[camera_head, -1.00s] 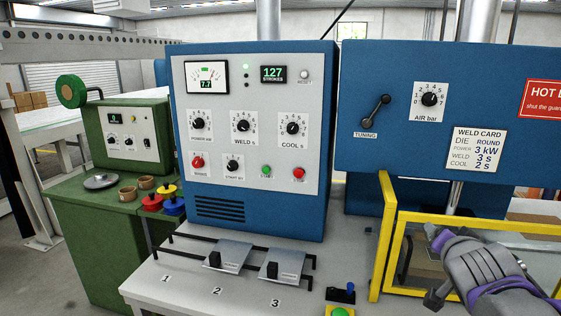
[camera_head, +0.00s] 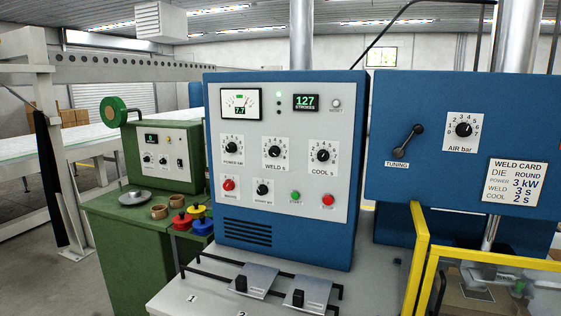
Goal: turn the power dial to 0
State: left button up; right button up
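The power dial (camera_head: 231,148) is a black knob on a white scale plate, at the upper left of the grey panel (camera_head: 315,205) on the blue welder cabinet. Its pointer is too small to read surely. The weld dial (camera_head: 274,152) and cool dial (camera_head: 323,156) are to its right. An analog meter with a 7.7 readout (camera_head: 240,104) sits above it. Neither of my grippers is in view, and nothing touches the power dial.
A yellow guard frame (camera_head: 415,265) stands at the right front. Two sliding plates (camera_head: 248,280) on black rails lie on the bench below the panel. A green cabinet (camera_head: 125,245) with spools and cups stands at left. The space before the panel is clear.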

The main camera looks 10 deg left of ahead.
aim_at(231, 146)
jog(key=i+j, duration=0.1)
jog(key=j, duration=0.3)
jog(key=i+j+z, duration=0.1)
jog(key=j, duration=0.35)
jog(key=i+j, duration=0.15)
jog(key=j, duration=0.3)
jog(key=i+j, duration=0.1)
jog(key=j, duration=0.3)
jog(key=i+j+z, duration=0.1)
jog(key=j, duration=0.35)
